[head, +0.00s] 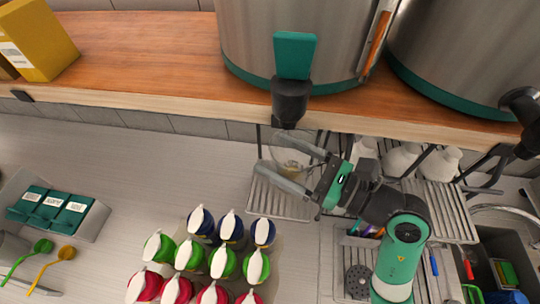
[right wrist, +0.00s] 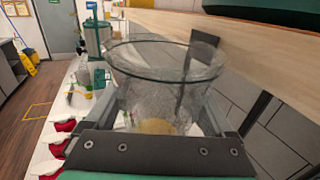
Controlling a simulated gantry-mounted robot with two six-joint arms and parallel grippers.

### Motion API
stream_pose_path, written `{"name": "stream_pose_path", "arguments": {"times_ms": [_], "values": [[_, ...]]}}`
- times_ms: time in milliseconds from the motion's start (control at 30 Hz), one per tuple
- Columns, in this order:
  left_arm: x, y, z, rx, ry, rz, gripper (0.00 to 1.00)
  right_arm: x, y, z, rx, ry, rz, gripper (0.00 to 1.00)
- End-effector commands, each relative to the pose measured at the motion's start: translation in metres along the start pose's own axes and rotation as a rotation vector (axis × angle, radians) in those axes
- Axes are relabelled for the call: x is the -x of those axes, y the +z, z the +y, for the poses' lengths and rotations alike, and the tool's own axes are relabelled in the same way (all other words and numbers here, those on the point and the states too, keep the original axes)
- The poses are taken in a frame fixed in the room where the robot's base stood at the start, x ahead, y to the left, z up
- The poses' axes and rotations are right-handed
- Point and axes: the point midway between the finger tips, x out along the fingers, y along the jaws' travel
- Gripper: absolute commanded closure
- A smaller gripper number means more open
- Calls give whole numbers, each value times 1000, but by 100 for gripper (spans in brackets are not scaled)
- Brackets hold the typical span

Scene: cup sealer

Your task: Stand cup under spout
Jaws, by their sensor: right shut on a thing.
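A clear, see-through cup (head: 290,154) is between the fingers of my right gripper (head: 291,165), which is shut on it. In the right wrist view the cup (right wrist: 165,88) stands roughly upright with its open rim up, and something yellowish shows low in it. The black spout (head: 290,100) with a green lever (head: 295,55) juts from the left steel dispenser (head: 285,30). In the head view the cup shows just below the spout tip. A wire drip rack (head: 285,204) shows beneath; I cannot tell whether the cup touches it. My left gripper is not in view.
A wooden shelf (head: 150,60) carries the dispensers. White bottles (head: 402,160) stand on the rack's right side. Green packets (head: 50,208) sit in a tray at left. The counter between is clear.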

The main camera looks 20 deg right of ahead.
Motion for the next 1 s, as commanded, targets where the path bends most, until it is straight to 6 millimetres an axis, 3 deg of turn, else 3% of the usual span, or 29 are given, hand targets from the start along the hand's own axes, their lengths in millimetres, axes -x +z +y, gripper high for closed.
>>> {"name": "stream_pose_path", "arguments": {"times_ms": [100,333,500,933,967,1000], "values": [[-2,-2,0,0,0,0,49,-15,1,0,0,1,-2,75],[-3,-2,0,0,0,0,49,-26,-5,0,-3,0,2,75],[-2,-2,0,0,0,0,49,-24,-33,0,-3,-1,1,75],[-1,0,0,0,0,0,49,-24,-40,0,-1,-1,0,75],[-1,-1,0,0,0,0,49,-24,-40,0,0,-1,0,9],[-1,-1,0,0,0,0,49,-24,-40,0,0,-1,0,1]]}}
